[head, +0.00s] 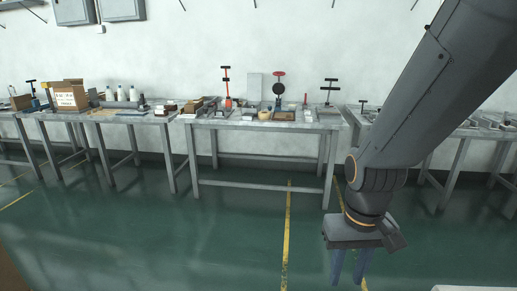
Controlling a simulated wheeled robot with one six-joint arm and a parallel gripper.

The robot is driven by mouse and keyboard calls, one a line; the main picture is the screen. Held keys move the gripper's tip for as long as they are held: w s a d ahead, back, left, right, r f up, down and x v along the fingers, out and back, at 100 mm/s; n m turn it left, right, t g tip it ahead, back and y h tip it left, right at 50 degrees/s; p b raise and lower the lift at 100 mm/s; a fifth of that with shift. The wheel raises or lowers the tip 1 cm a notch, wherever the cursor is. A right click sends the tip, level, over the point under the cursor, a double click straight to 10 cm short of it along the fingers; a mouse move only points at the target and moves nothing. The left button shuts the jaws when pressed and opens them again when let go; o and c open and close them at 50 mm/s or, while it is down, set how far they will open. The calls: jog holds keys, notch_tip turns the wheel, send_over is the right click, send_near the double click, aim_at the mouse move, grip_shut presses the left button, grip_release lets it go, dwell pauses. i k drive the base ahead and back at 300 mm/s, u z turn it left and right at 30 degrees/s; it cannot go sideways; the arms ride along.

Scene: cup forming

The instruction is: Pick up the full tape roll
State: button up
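My gripper (349,266) hangs at the lower right with its two blue-grey fingers pointing down, apart, with nothing seen between them. It is over the green floor in the picture, in front of the benches. I cannot make out a full tape roll for certain. A small tan round item (264,115) lies on the middle bench (262,124), but it is too small to tell whether it is a tape roll. My gripper is not near it. My arm hides part of the right bench.
The left bench (128,118) holds a cardboard box (70,98) and several white bottles. Upright tools with red or black handles stand on the middle bench. The right bench (455,133) holds small parts. The green floor (200,240) before the benches is clear, with yellow lines.

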aim_at(263, 115)
jog(key=z, duration=0.05)
jog(key=i, duration=1.75)
jog(key=u, duration=0.15)
jog(key=i, duration=2.6)
jog(key=u, duration=0.2)
